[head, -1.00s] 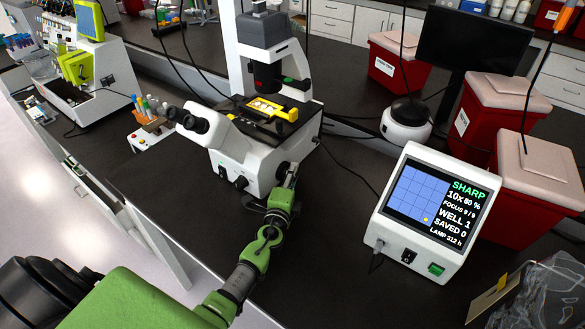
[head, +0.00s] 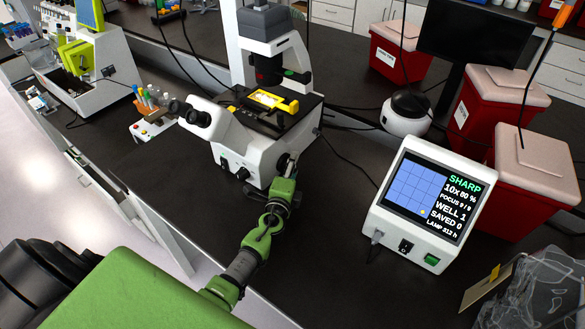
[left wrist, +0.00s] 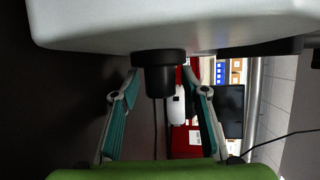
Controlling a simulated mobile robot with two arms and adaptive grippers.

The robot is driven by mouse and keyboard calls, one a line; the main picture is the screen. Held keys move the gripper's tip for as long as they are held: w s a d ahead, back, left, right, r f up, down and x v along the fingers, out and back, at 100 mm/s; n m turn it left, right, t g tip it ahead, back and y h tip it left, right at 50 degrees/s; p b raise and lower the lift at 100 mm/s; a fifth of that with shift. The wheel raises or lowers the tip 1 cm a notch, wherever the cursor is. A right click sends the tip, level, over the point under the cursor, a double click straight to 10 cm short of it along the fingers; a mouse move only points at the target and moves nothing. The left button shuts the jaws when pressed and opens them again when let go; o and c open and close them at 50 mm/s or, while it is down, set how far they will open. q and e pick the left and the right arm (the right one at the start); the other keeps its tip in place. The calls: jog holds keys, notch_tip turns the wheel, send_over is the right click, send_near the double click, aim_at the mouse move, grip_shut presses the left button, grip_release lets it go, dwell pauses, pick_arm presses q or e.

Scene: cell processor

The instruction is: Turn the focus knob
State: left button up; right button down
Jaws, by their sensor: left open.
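The white microscope (head: 262,150) stands on the dark bench, with a yellow plate holder (head: 268,99) on its stage. The dark focus knob (left wrist: 158,72) sticks out of the microscope's white body in the left wrist view. My left gripper (left wrist: 163,76) is open, with one teal finger on each side of the knob; I cannot tell whether either touches it. In the head view this gripper (head: 291,168) is at the microscope's right side, and its wrist partly hides the knob. The display unit (head: 427,205) reads SHARP, 10x 80 %, WELL 1, SAVED 0. My right gripper is not in view.
Red bins (head: 540,160) with pale lids stand behind the display unit. A small white round device (head: 407,118) sits behind the microscope's right. A tube rack (head: 152,119) is left of the eyepieces. A clear bag (head: 535,293) lies at front right. Bench between microscope and display is clear.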

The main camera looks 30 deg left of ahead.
pick_arm(q)
jog(key=shift+s+d, duration=0.15)
jog(key=shift+s, duration=0.35)
jog(key=v, duration=1.1)
dwell(1.6)
